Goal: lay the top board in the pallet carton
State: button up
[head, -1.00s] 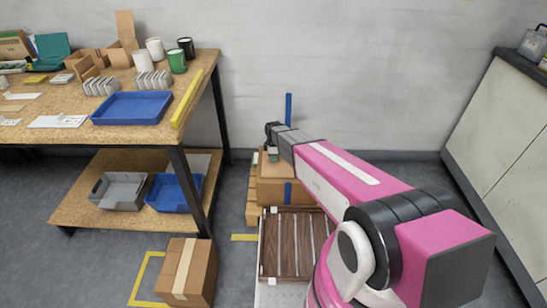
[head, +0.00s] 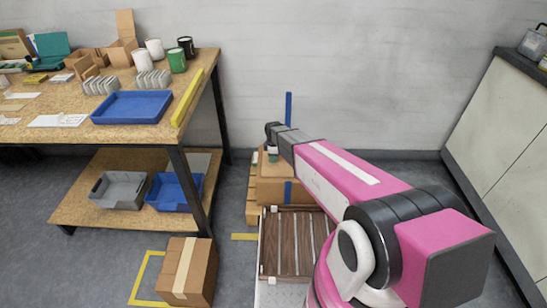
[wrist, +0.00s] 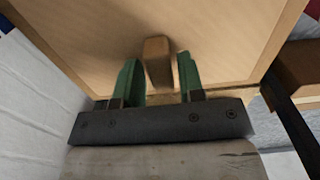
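The top board (wrist: 220,45) is a flat light-wood panel filling much of the wrist view, with a small wooden block grip (wrist: 157,62) standing up from it. My gripper (wrist: 160,72) has its two green fingers on either side of this grip, with narrow gaps; it looks open around it. In the head view my gripper (head: 271,155) points down at the pallet carton (head: 272,188), a brown box by the back wall. My arm hides much of the carton. I cannot tell whether the board rests fully inside the carton.
A blue post (head: 289,108) stands behind the carton. A slatted dark-wood stack (head: 282,243) lies in front of it. A workbench (head: 60,125) with a blue tray (head: 132,107) is on the left. A taped box (head: 188,272) sits on the floor. A grey cabinet (head: 500,150) is on the right.

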jog(key=shift+r, duration=1.5)
jog(key=o, duration=0.6)
jog(key=shift+c, duration=0.2)
jog(key=shift+r, duration=2)
jog(key=o, duration=0.5)
